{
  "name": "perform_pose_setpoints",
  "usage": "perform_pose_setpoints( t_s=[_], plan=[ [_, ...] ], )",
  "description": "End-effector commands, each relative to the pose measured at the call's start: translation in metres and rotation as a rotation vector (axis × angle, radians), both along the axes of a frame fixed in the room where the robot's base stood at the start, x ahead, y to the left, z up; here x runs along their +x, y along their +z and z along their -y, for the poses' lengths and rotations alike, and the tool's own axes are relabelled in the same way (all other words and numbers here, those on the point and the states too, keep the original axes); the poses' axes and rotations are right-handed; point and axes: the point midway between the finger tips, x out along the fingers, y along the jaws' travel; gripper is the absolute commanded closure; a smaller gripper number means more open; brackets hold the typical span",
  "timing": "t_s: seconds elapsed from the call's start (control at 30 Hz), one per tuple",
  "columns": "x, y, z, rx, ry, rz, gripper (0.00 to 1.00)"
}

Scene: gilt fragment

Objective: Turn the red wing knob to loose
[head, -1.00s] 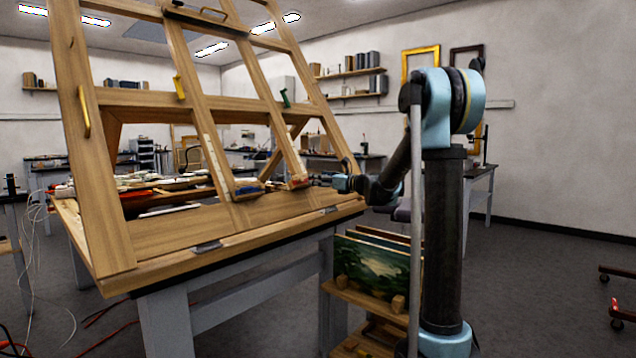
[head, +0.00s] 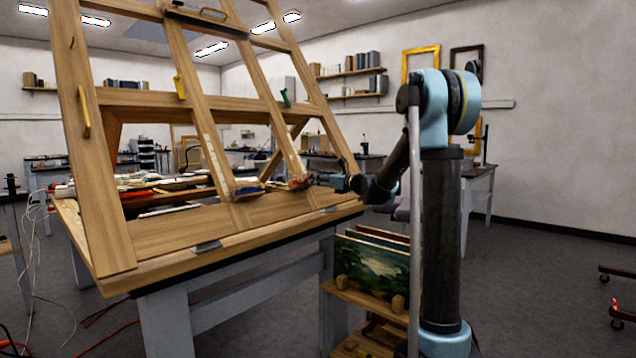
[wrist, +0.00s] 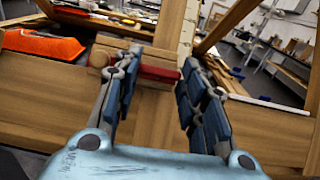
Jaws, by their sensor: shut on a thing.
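The red wing knob (wrist: 158,72) shows in the wrist view as a red bar between my fingers, in front of a wooden upright of the easel. In the head view the knob (head: 298,184) is a small red spot low on the easel's right-hand slat. In the head view my gripper (head: 322,181) reaches the knob from the right.
The slanted wooden easel frame (head: 88,180) stands on a grey-legged table. An orange object (wrist: 42,45) lies at the left in the wrist view. A rack of paintings (head: 370,270) stands below the table edge. Open floor lies to the right.

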Motion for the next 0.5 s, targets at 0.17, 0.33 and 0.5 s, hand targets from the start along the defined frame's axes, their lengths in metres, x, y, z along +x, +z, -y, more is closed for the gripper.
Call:
perform_pose_setpoints(
  t_s=[0.17, 0.33, 0.5],
  plan=[
    [0.0027, 0.0002, 0.0021, -0.033, 0.03, 0.042, 0.86],
    [0.004, 0.0004, 0.0031, -0.092, 0.09, 0.118, 0.86],
    [0.006, 0.0013, 0.0042, -0.171, 0.171, 0.22, 0.86]
  ],
)
